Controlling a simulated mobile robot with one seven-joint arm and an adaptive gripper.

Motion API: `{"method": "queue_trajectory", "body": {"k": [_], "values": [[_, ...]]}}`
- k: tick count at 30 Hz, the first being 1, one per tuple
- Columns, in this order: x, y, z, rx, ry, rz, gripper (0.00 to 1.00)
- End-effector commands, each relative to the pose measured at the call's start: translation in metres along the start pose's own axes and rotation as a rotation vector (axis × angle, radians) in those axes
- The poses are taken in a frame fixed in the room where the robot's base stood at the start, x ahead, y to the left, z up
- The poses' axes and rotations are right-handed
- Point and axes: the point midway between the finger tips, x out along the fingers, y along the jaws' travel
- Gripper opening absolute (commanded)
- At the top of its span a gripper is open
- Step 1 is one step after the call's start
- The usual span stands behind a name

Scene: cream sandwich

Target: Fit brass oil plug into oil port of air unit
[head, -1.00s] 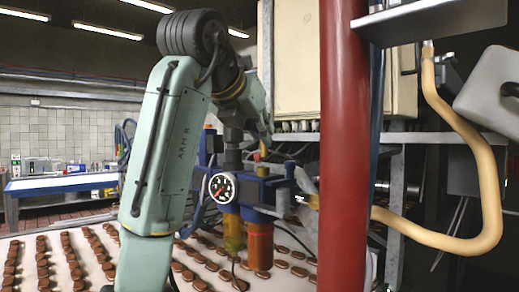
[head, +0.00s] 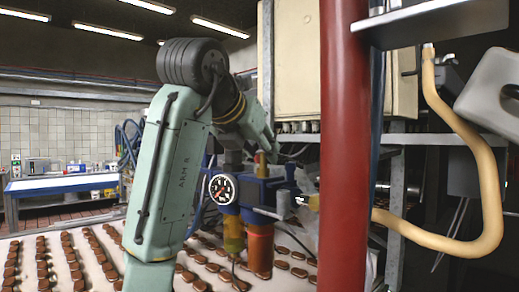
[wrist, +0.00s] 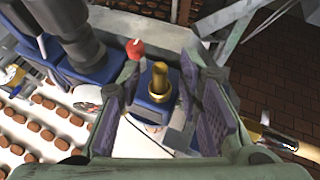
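The brass oil plug (wrist: 159,80) stands upright on top of the blue air unit (wrist: 157,105) in the wrist view, its wider collar low down. The collar hides the oil port, so I cannot tell how deep the plug sits. My gripper (wrist: 160,72) is open, one padded finger on each side of the plug with a gap to both. In the head view the air unit (head: 284,186) carries a round gauge and hanging amber and orange bowls. The plug (head: 262,165) shows there small, below my wrist.
A red knob (wrist: 135,48) and a dark cylinder (wrist: 78,40) rise beside the plug. A red column (head: 345,150) and a cream hose (head: 470,130) stand right of the unit. A belt with rows of brown biscuits (head: 60,250) runs below.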

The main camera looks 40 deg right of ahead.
Motion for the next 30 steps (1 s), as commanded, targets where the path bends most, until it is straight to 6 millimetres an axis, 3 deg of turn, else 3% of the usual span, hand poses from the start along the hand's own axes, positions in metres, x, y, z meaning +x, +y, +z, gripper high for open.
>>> {"method": "queue_trajectory", "body": {"k": [8,21,30], "values": [[-0.019,0.0,-0.001,0.001,-0.002,0.002,0.32],[-0.106,0.001,-0.001,-0.001,-0.001,0.004,0.32],[-0.121,0.0,0.0,0.0,0.0,0.0,0.32]]}}
